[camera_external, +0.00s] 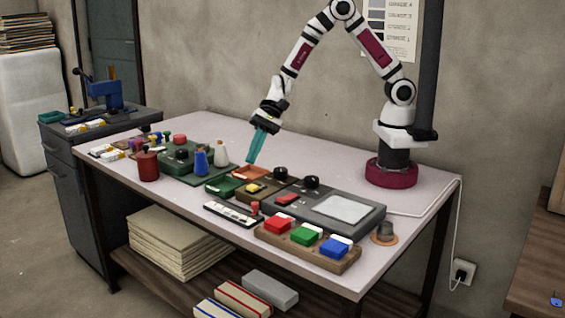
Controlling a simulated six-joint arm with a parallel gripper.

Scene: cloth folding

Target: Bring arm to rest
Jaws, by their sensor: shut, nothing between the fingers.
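My white and maroon arm rises from its round maroon base at the table's back right and bends over to the left. My gripper (251,160) points down above the middle of the table (220,125), over the far side of the small trays. Its long teal fingers are together, with nothing seen between them. I cannot tell whether the tips touch anything below. No cloth can be made out on the table.
Bottles and a red pot (148,166) stand left. The table's back is clear.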

